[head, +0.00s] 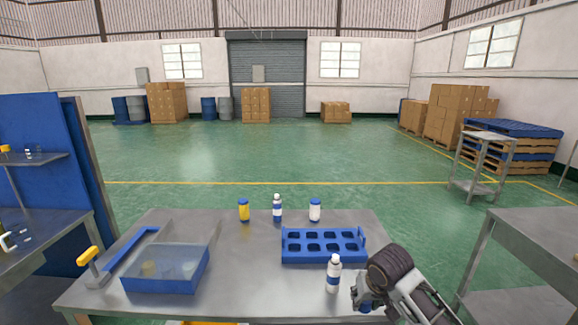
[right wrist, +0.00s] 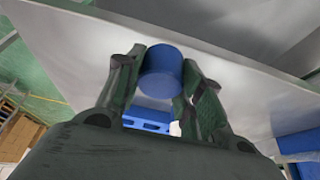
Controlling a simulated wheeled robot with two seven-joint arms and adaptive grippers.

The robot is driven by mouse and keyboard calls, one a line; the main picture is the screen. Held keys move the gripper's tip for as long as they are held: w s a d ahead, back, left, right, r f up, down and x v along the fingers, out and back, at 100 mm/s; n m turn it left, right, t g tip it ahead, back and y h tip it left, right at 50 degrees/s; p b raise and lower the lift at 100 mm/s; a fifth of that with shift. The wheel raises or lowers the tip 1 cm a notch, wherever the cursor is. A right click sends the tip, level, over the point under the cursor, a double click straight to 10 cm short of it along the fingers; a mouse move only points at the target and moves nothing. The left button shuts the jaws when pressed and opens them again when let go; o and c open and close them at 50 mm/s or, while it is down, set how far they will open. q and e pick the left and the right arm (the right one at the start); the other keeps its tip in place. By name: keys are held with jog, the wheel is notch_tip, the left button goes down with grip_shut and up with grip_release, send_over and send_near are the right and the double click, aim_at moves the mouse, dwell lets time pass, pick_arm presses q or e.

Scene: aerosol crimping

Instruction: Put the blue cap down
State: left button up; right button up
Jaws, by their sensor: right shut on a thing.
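The blue cap (right wrist: 162,72) sits between the two fingers of my right gripper (right wrist: 164,85), which is shut on it. In the head view the right gripper (head: 362,296) is at the right front part of the metal table (head: 240,285), just right of a white bottle with a blue band (head: 333,274). A bit of blue (head: 364,307) shows at its fingertips. I cannot tell whether the cap touches the tabletop. My left gripper is not in view.
A blue rack with several empty holes (head: 324,257) stands behind the white bottle. A yellow bottle (head: 244,211) and two white bottles (head: 277,209) (head: 315,211) stand at the back. A blue bin (head: 165,284) and a yellow-handled lever tool (head: 88,256) are at the left.

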jog(key=s+f, duration=0.6)
jog(key=f, duration=0.1)
jog(key=shift+d+f, duration=0.25)
dwell(0.3)
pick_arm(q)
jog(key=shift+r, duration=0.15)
pick_arm(e)
jog(key=shift+r, duration=0.15)
pick_arm(q)
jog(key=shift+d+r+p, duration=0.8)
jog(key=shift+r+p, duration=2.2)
jog(key=shift+p, duration=0.1)
pick_arm(e)
jog(key=shift+r, duration=3.35)
pick_arm(q)
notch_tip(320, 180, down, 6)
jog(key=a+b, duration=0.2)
jog(key=b, duration=0.4)
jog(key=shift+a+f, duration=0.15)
pick_arm(e)
notch_tip(320, 180, down, 7)
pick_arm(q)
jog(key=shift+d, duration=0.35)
